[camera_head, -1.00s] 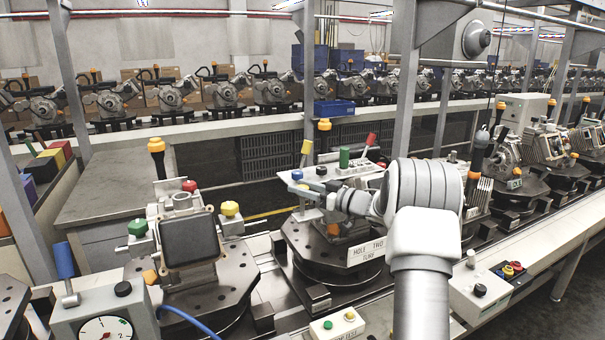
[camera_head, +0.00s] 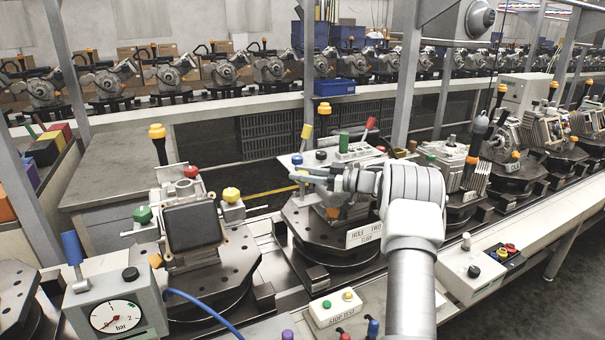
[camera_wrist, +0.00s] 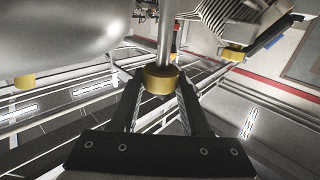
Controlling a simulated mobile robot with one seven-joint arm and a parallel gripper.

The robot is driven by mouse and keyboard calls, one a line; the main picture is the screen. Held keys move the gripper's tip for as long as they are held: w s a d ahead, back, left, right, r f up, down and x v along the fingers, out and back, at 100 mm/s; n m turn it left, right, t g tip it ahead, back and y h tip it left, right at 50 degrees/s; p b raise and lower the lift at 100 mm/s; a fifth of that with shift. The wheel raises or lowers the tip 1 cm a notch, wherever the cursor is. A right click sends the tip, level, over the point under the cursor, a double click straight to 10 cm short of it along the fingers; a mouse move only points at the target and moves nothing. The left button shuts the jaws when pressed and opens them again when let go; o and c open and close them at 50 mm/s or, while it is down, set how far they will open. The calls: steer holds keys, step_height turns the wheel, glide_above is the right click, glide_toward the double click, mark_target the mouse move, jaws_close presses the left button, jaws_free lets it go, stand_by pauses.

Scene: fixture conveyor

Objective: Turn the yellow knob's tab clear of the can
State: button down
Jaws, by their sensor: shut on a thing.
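In the wrist view, the two dark fingers of my gripper (camera_wrist: 162,92) are closed in on a yellow knob (camera_wrist: 160,79) with a metal rod rising from it. A large smooth silver rounded body, seemingly the can (camera_wrist: 70,32), fills the upper left, close to the rod. I cannot make out the knob's tab. In the head view, my gripper (camera_head: 308,177) reaches left over the middle fixture, beside a lever with a yellow top (camera_head: 307,131); my wrist hides part of the fixture, and the held knob is not clear there.
A stop-test button box (camera_head: 337,309) is in front. Finned parts (camera_head: 450,160) stand right.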

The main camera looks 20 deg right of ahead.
steer(key=shift+c, duration=1.9)
jaws_free()
steer(key=b+v, duration=0.2)
steer(key=v, duration=1.5)
steer(key=shift+s+b, duration=0.2)
steer(key=shift+b, duration=0.1)
steer(key=shift+d, duration=0.1)
